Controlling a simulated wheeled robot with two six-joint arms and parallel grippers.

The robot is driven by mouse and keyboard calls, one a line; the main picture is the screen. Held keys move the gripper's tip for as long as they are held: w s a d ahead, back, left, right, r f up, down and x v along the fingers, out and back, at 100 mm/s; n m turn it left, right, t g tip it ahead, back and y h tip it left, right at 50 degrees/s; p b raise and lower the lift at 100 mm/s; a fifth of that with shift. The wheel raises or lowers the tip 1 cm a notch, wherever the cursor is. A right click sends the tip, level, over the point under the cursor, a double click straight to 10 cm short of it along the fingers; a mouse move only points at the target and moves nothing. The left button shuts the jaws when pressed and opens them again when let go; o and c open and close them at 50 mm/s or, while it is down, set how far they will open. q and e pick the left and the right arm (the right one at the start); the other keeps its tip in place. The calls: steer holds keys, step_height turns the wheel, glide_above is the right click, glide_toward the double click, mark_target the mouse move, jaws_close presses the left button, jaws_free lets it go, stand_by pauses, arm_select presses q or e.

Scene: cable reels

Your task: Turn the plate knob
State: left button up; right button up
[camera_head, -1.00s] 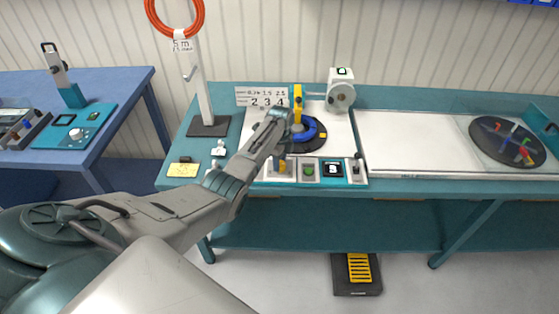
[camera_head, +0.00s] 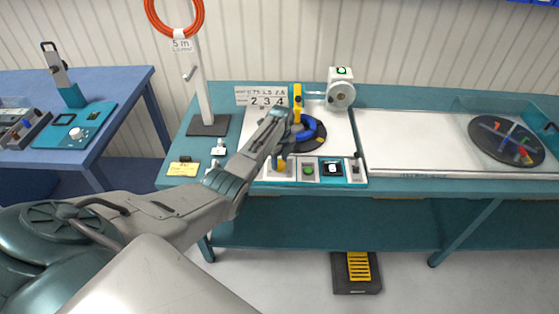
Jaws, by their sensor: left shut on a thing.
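The yellow knob (camera_head: 281,164) stands on the front control panel of the middle bench, at its left end. My left gripper (camera_head: 280,153) comes down on it from above, shut on it as far as I can tell. The gripper hides the knob's upper part. Behind it lies a round black plate (camera_head: 315,145) with a blue coil (camera_head: 311,131) on it, partly hidden by my arm. My right gripper is out of view.
A green button (camera_head: 308,170), a small display (camera_head: 333,168) and a switch (camera_head: 356,170) sit right of the knob. A post with an orange coil (camera_head: 176,14) stands to the left. A dark disc (camera_head: 506,140) lies far right.

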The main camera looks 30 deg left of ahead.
mark_target(281, 162)
arm_select(q)
steer(key=o, duration=1)
steer(key=shift+w+r+b, duration=0.15)
steer(key=shift+r+b, duration=0.5)
steer(key=shift+r, duration=2.1)
steer(key=shift+w+r+b, duration=0.1)
steer(key=shift+r+b, duration=0.55)
steer(key=shift+r, duration=2.05)
steer(key=shift+d, duration=0.1)
